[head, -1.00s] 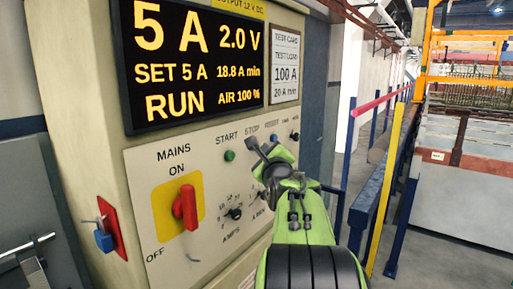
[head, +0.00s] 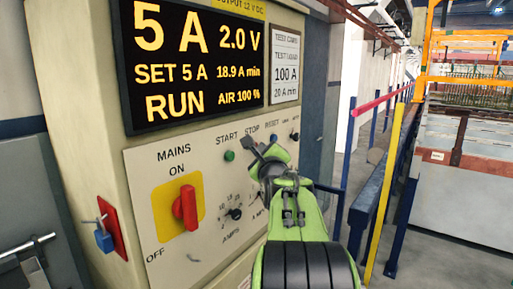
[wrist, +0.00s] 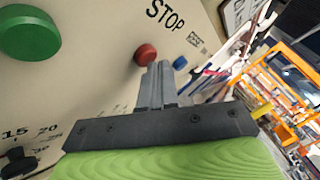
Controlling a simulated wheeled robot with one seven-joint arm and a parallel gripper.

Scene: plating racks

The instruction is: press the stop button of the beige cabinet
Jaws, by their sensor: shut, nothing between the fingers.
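The beige cabinet (head: 88,110) fills the left of the head view, with a lit display reading RUN. Its STOP label (head: 252,128) shows there, but the stop button below it is hidden behind my gripper (head: 248,139). In the wrist view the red stop button (wrist: 147,53) sits under the STOP lettering. My gripper (wrist: 158,66) is shut and empty, its fingertips at the lower right edge of the red button. I cannot tell whether they touch it.
The green START button (head: 229,156) is left of my gripper; it shows large in the wrist view (wrist: 30,30). A blue button (wrist: 180,62) is close on the right. The red mains switch (head: 186,207) is lower left. Blue and yellow rails (head: 393,190) stand right.

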